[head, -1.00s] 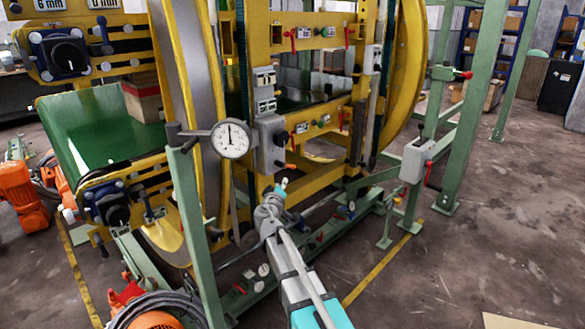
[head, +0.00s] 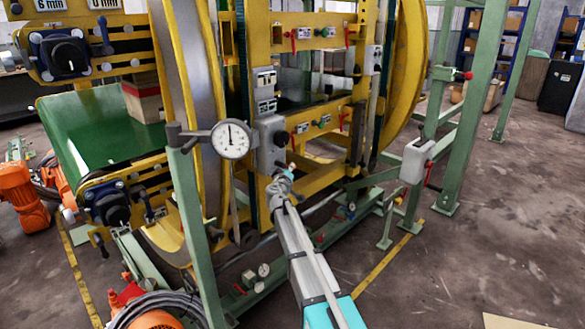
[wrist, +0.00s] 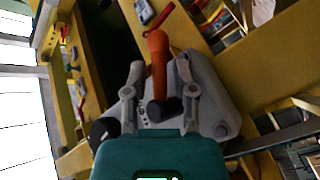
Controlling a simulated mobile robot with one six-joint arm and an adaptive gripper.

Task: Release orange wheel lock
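The orange lock handle (wrist: 158,60) stands up from a dark pivot on a grey housing (wrist: 211,95) in the wrist view. My gripper (wrist: 159,72) is open, with one finger on each side of the handle. A gap shows between each finger and the handle, though depth is hard to judge. In the head view the grey housing (head: 271,145) is on the yellow frame, and my gripper (head: 285,174) is just below it. The handle is mostly hidden or too small to make out clearly there.
A dial gauge (head: 231,139) on a green post (head: 196,230) stands left of my arm. The yellow ring (head: 183,80) and yellow frame surround the housing. A grey box with a red lever (head: 416,160) is on the right. Open floor (head: 470,260) lies at the lower right.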

